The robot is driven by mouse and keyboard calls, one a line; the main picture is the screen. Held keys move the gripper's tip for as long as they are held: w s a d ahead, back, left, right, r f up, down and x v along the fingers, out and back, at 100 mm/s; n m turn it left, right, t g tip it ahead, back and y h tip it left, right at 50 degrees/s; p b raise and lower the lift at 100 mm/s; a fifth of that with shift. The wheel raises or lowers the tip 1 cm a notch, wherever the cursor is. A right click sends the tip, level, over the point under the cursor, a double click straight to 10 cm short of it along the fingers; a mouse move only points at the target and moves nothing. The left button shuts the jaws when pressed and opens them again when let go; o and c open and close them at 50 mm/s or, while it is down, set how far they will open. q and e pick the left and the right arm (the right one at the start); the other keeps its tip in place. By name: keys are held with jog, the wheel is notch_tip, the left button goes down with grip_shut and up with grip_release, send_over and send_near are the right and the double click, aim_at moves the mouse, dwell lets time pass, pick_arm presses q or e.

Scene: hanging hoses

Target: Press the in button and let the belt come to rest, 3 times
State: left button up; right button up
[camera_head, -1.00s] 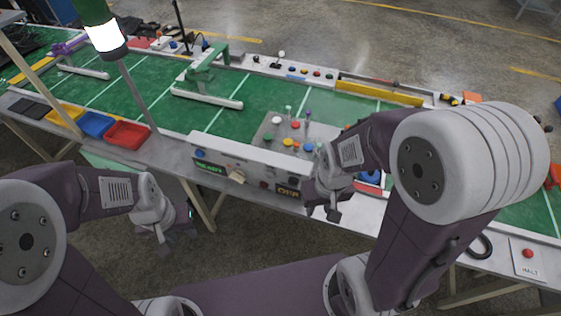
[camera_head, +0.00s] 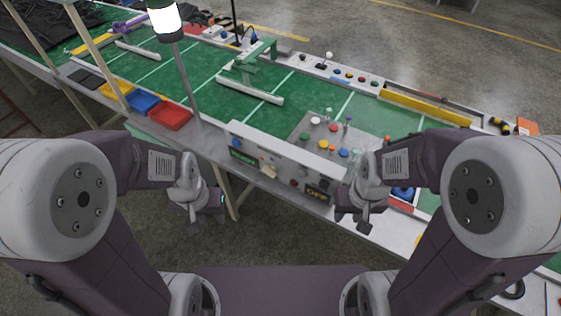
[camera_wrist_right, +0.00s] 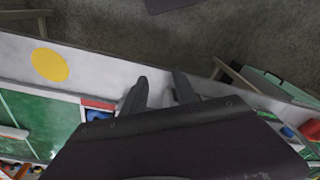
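The green belt (camera_head: 207,92) with white cross lines runs across the head view. A light grey control panel (camera_head: 280,155) stands on its front edge, with a blue button (camera_head: 236,143), a lit green display (camera_head: 243,157), a pale switch (camera_head: 268,169) and an "OFF" label (camera_head: 317,193). No button is readable as "in". My left gripper (camera_head: 212,212) is off the table's front edge, left of the panel; its fingers are unclear. My right gripper (camera_head: 358,218) is just in front of the table edge, right of the panel; the right wrist view shows its fingers (camera_wrist_right: 160,92) apart and empty.
Several coloured knobs (camera_head: 330,138) stand on a grey plate behind the panel. Red (camera_head: 171,117), blue (camera_head: 142,103) and yellow (camera_head: 115,92) trays line the front left. A lamp post (camera_head: 183,75) rises beside them. A yellow disc (camera_wrist_right: 50,65) lies on the table edge in the right wrist view.

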dwell(0.4)
grip_shut()
dwell(1.6)
